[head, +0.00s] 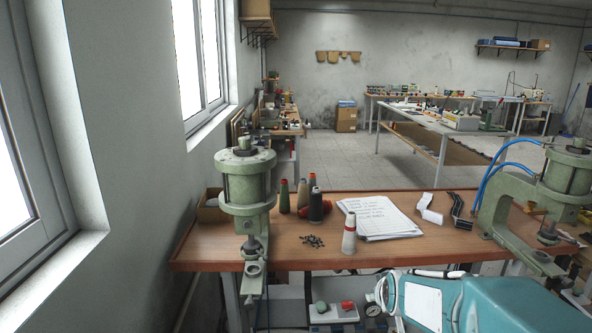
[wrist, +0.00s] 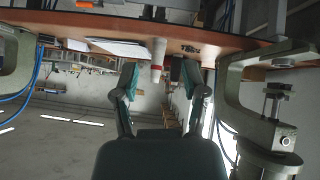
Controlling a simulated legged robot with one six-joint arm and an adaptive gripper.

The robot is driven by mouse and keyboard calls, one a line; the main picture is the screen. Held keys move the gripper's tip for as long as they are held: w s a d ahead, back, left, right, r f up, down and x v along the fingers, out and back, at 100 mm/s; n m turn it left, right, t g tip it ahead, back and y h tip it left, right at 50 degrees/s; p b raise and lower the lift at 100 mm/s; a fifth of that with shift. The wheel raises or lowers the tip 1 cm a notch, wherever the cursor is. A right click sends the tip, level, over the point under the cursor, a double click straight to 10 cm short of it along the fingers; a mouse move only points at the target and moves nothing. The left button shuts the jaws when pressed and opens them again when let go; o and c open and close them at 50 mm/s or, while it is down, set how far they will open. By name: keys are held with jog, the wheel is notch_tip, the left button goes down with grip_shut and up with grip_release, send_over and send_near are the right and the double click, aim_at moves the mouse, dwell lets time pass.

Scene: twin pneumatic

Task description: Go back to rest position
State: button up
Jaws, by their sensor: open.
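My gripper (wrist: 160,84) shows in the wrist view, where the picture is upside down. Its two dark fingers with teal pads stand apart, with nothing held between them. In the head view this cone (head: 349,234) stands upright at the front edge of the wooden workbench (head: 300,256). I cannot make out my gripper in the head view.
Green pneumatic presses stand at the bench's left end (head: 246,185) and right end (head: 565,175), the right one with blue hoses. Papers (head: 380,217), several thread cones and small dark parts (head: 312,241) lie between. A window wall is close on the left.

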jog(key=s+a+r+m+g, duration=0.1)
jog(key=s+r, duration=0.2)
jog(key=s, duration=1)
jog(key=s+a+r+m+g, duration=0.1)
jog(key=s+a+r+g, duration=0.1)
jog(key=s, duration=1.2)
jog(key=shift+a+r+g+y, duration=0.25)
jog(key=shift+r+g+y, duration=0.05)
jog(key=shift+r, duration=0.2)
